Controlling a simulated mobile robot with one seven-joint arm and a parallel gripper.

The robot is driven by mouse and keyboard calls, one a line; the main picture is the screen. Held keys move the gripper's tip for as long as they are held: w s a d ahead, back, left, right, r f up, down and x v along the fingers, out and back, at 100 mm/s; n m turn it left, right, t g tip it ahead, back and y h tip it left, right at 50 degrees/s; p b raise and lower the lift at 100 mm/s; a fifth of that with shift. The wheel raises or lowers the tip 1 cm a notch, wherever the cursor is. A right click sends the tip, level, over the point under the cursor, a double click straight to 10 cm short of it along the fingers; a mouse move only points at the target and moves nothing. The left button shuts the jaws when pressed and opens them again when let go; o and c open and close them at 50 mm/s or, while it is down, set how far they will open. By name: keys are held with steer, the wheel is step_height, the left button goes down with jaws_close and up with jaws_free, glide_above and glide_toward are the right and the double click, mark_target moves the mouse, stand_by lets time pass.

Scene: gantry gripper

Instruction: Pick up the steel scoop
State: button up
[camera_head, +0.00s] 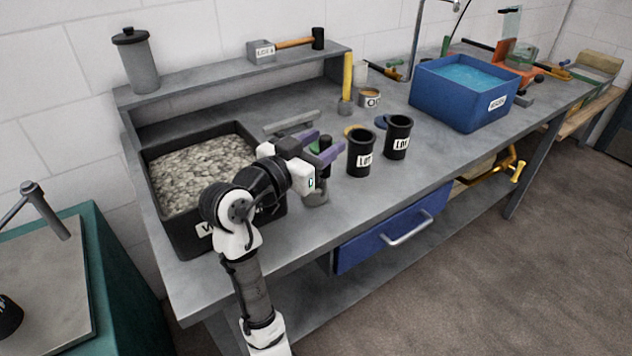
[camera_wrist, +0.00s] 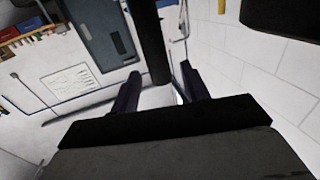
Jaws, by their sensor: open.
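My gripper (camera_head: 322,146) has purple fingers and is open above the bench, right of the black bin of grey stones. A dark upright handle (camera_head: 325,161) stands between or right beside the fingers. A grey metal cup-like piece (camera_head: 316,195) sits just below it on the bench. Together they look like the steel scoop, but my gripper hides part of them and I cannot be sure. In the wrist view, a dark bar (camera_wrist: 150,40) runs down between the two open fingers (camera_wrist: 160,80). I cannot tell whether either finger touches it.
The stone bin (camera_head: 165,222) is close on the left. Two black labelled cups (camera_head: 360,156) (camera_head: 397,140) stand close on the right. A yellow-handled tool (camera_head: 347,75), a blue water tub (camera_head: 440,100) and a raised shelf with a hammer (camera_head: 295,43) are farther back.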

mark_target(330, 137)
steer(key=shift+p+x, duration=0.5)
steer(key=shift+x, duration=1.45)
steer(key=shift+a, duration=0.1)
steer(key=c, duration=0.9)
steer(key=shift+c, duration=0.3)
steer(key=shift+r, duration=0.1)
